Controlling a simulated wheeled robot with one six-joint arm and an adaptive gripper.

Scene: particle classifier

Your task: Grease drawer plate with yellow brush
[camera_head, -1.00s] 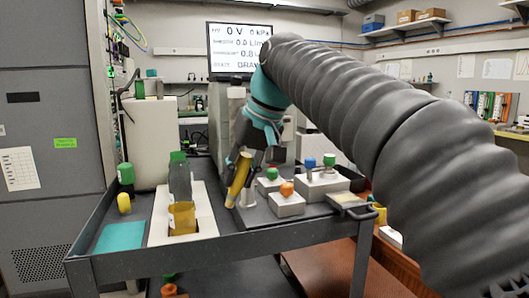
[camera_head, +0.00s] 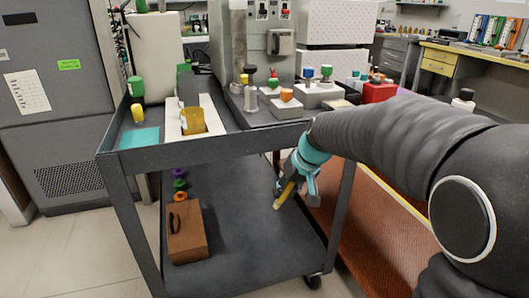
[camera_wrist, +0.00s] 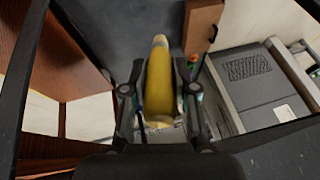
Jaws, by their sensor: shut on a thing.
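My gripper (camera_head: 294,187) is shut on the yellow brush (camera_head: 284,196), whose handle slants down to the left in the head view. It hangs below the cart's top tray, near the right side of the lower shelf; whether it is over the shelf or in front of it I cannot tell. In the wrist view the yellow brush (camera_wrist: 160,85) lies between my two fingers, its pale tip pointing up the picture. I cannot make out the drawer plate in either view.
The dark cart's top tray (camera_head: 200,155) holds an amber bottle (camera_head: 192,120) in a white holder, a teal pad (camera_head: 138,137) and several capped small items. A brown wooden box (camera_head: 186,232) stands on the lower shelf (camera_head: 240,235). A reddish-brown surface (camera_head: 350,225) lies right of the cart.

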